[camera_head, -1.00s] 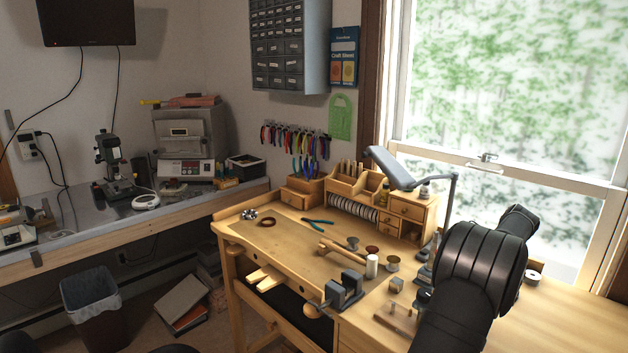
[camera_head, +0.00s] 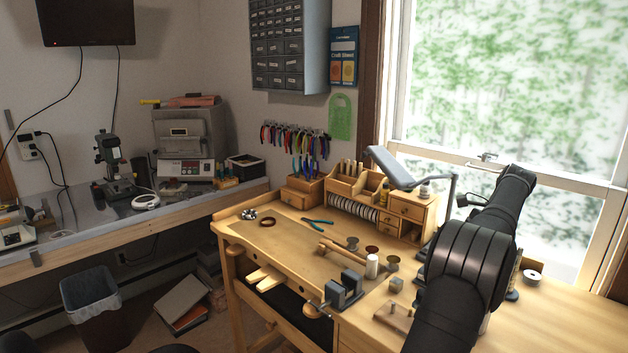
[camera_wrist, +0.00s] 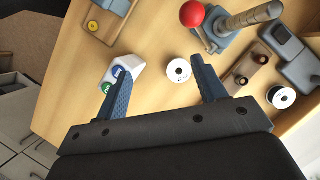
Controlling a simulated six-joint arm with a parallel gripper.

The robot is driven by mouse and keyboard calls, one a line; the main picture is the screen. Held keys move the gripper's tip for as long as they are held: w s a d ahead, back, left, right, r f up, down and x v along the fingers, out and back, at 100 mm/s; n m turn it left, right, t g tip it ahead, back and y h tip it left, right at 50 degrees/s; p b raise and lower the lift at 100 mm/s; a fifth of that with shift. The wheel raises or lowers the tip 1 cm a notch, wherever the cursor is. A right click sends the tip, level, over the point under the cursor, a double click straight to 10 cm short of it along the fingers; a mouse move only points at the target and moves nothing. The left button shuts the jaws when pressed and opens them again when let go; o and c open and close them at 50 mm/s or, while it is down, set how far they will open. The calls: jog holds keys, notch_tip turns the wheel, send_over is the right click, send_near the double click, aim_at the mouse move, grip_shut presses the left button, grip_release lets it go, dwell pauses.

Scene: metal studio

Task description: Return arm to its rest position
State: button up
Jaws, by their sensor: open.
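My gripper (camera_wrist: 160,92) is open in the wrist view, with its two blue-grey fingers spread apart and nothing between the tips that it holds. It is above the wooden workbench (camera_wrist: 152,40). A white spool (camera_wrist: 179,70) lies below and between the fingers. A white block with blue and green buttons (camera_wrist: 122,72) is beside the left finger. In the head view my dark arm fills the right foreground over the workbench (camera_head: 560,312), and the gripper itself cannot be made out there.
A lever tool with a red ball (camera_wrist: 192,14), a wooden holder (camera_wrist: 246,72) and a black-rimmed spool (camera_wrist: 281,96) are near the right finger. A desk lamp (camera_head: 400,170), a small drawer unit (camera_head: 406,212) and a vise (camera_head: 345,290) stand left of my arm. The window (camera_head: 490,90) is behind.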

jog(key=s+a+n+g+h, duration=0.1)
jog(key=a+n+h, duration=0.2)
jog(key=a+n, duration=0.4)
jog(key=s+a+n+g+h, duration=0.1)
jog(key=a+n+h, duration=0.3)
jog(key=n, duration=1.4)
jog(key=a, duration=0.4)
jog(key=shift+f+n+g, duration=0.3)
jog(key=shift+g, duration=0.1)
jog(key=d+r+m+g+y, duration=0.1)
jog(key=d+m+y, duration=0.3)
jog(key=d+m, duration=0.3)
jog(key=w+m, duration=0.1)
jog(key=m, duration=0.4)
jog(key=shift+d, duration=0.35)
jog(key=shift+r, duration=0.1)
